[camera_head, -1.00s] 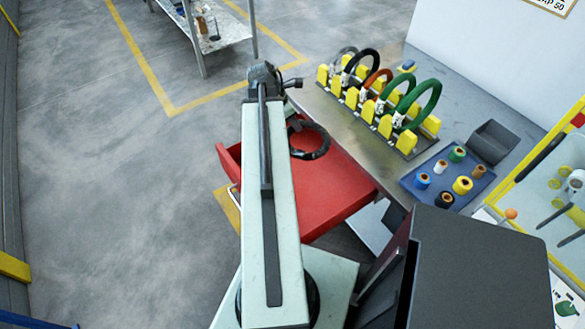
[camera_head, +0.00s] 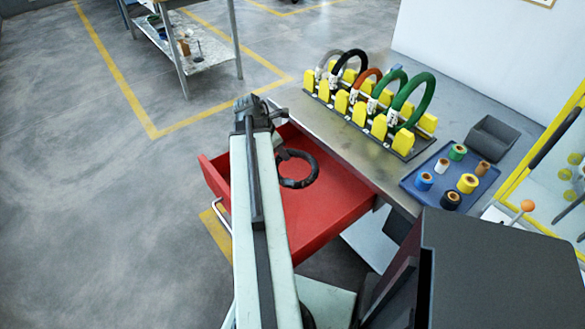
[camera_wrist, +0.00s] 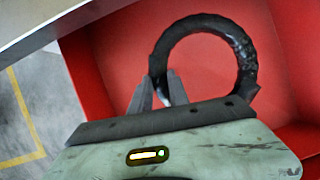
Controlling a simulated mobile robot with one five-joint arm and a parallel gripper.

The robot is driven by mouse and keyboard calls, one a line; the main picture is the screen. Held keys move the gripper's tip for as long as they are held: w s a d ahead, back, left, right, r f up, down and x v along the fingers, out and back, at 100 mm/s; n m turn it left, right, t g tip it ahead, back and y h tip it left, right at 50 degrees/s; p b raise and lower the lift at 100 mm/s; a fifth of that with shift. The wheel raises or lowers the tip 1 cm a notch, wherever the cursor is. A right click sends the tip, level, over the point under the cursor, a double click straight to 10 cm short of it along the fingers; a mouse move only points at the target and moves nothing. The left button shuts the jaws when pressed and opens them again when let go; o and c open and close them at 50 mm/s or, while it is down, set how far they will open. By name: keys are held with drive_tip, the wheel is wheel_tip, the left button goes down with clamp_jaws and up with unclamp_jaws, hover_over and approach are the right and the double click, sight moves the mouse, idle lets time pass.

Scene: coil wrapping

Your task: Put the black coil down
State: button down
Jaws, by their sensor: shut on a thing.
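The black coil (camera_head: 300,168) shows over the open red drawer (camera_head: 335,207) in the head view, just right of my arm. In the wrist view the black coil (camera_wrist: 246,50) stands up from my gripper (camera_wrist: 164,88), whose two fingers are shut on its left side. The red drawer floor and walls (camera_wrist: 120,55) lie behind it. I cannot tell whether the coil touches the drawer floor. In the head view my gripper is mostly hidden behind the end of my arm.
A metal table (camera_head: 330,125) carries a rack (camera_head: 378,122) of several coils with yellow holders. A blue tray (camera_head: 410,182) of tape rolls and a dark bin (camera_head: 493,136) stand at right. A dark box-shaped machine (camera_head: 490,270) is in front. Open floor lies at left.

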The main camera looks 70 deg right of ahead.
sight(290, 152)
wheel_tip(290, 152, down, 3)
drive_tip(key=shift+f+b, duration=0.1)
drive_tip(key=shift+b, duration=0.6)
drive_tip(key=shift+r, duration=0.2)
drive_tip(key=shift+s+d, duration=0.15)
drive_tip(key=s+d, duration=0.1)
drive_tip(key=s+d+f, duration=0.1)
drive_tip(key=shift+s+d+b, duration=0.25)
drive_tip(key=shift+d+b, duration=0.1)
drive_tip(key=shift+f+b, duration=0.7)
drive_tip(key=c, duration=1.3)
unclamp_jaws()
drive_tip(key=shift+o, duration=0.2)
drive_tip(key=shift+r, duration=0.15)
